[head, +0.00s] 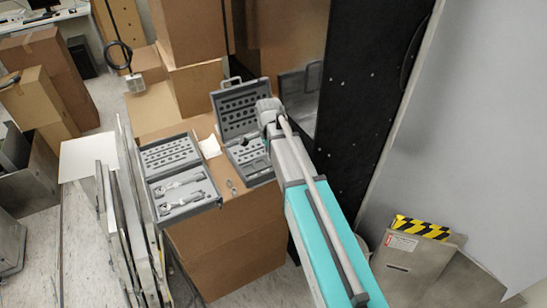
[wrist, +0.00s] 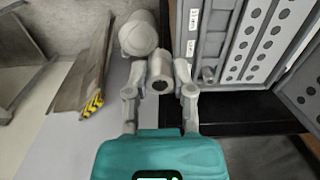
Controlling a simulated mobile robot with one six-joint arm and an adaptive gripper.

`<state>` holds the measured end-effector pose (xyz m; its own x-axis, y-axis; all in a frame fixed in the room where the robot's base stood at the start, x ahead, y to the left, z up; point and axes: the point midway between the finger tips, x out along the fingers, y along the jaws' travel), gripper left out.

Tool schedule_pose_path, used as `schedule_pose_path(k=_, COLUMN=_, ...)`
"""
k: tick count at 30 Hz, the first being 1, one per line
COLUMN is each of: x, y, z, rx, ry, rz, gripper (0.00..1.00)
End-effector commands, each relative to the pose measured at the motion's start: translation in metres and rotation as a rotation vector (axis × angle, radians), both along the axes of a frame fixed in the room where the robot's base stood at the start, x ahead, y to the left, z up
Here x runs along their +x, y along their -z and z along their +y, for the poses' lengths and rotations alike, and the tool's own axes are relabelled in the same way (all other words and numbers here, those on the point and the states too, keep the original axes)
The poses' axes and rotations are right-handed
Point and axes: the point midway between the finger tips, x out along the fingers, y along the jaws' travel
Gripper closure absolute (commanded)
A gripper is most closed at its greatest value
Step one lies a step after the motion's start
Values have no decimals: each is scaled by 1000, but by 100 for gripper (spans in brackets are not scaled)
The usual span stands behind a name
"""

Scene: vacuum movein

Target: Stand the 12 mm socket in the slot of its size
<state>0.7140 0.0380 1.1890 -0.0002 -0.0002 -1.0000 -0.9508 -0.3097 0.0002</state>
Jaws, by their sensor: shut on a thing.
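In the wrist view my gripper (wrist: 160,88) is shut on a small grey metal socket (wrist: 161,68). The dark opening at one end of the socket faces the camera; no size mark is readable on it. A grey case with rows of round slots (wrist: 212,72) lies to the right of the gripper, with small white labels too small to read. The held socket is to the left of these slots and apart from them. In the head view this open case (head: 234,112) is beside the end of my arm, which hides part of it; the socket cannot be made out there.
A second open grey case (head: 168,168) with slots and wrench-shaped tools stands to the left on a cardboard box (head: 232,248). A tall black panel (head: 365,110) stands close to the right.

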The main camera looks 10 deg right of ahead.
Motion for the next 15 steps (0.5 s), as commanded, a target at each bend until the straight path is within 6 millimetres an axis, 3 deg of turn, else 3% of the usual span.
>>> schedule_pose_path(k=12, x=74, y=36, z=-21, rx=0, ry=2, rz=0, gripper=100)
schedule_pose_path(k=15, x=78, y=47, z=-23, rx=0, ry=1, rz=0, gripper=100)
